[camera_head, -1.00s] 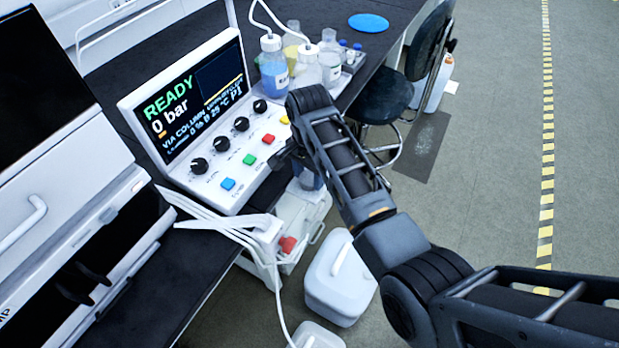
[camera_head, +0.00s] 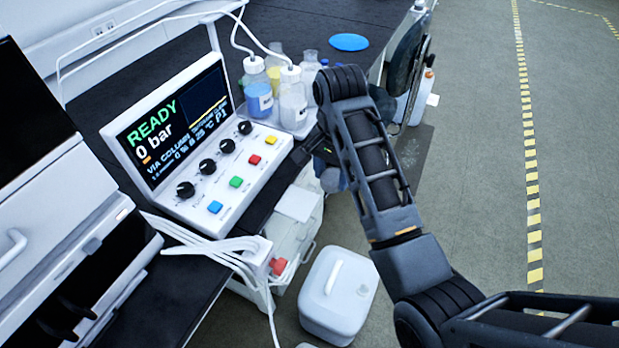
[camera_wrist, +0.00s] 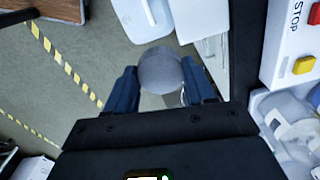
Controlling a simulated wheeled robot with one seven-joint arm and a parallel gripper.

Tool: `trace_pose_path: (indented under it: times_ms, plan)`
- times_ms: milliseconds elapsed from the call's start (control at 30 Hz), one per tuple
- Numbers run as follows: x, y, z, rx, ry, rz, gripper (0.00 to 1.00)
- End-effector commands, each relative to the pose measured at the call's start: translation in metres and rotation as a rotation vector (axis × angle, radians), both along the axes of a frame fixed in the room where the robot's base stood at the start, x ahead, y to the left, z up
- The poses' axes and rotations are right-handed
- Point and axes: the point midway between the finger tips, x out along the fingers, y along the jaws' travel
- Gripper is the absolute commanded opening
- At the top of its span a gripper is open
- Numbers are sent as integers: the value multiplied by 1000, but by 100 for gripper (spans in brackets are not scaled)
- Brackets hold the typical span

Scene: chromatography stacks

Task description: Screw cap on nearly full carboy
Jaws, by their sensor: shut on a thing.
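A round grey cap (camera_wrist: 160,70) is held between the two blue fingers of my gripper (camera_wrist: 163,84), which is shut on it. In the head view my gripper (camera_head: 331,172) is partly hidden behind my arm, just off the front edge of the bench and above the floor. White carboys stand on the floor below: one with a top handle (camera_head: 340,292), and one with a red cap (camera_head: 278,266) close to the bench. White containers also show beyond the cap in the wrist view (camera_wrist: 141,20). I cannot tell which carboy is nearly full.
The control panel (camera_head: 180,140) with knobs and coloured buttons stands on the dark bench, left of my gripper. Bottles with tubes (camera_head: 292,97) stand behind it. White tubing (camera_head: 215,246) hangs over the bench edge. The floor to the right (camera_head: 480,200) is clear.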

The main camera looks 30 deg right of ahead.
Motion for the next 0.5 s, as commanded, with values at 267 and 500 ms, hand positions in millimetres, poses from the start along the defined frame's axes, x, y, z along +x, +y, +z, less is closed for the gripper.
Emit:
trace_pose_path:
  times_ms: [267, 500]
  plan:
    - [-18, -23, 22, 0, 0, 0, 25]
    - [-24, -32, 11, -2, 2, 0, 25]
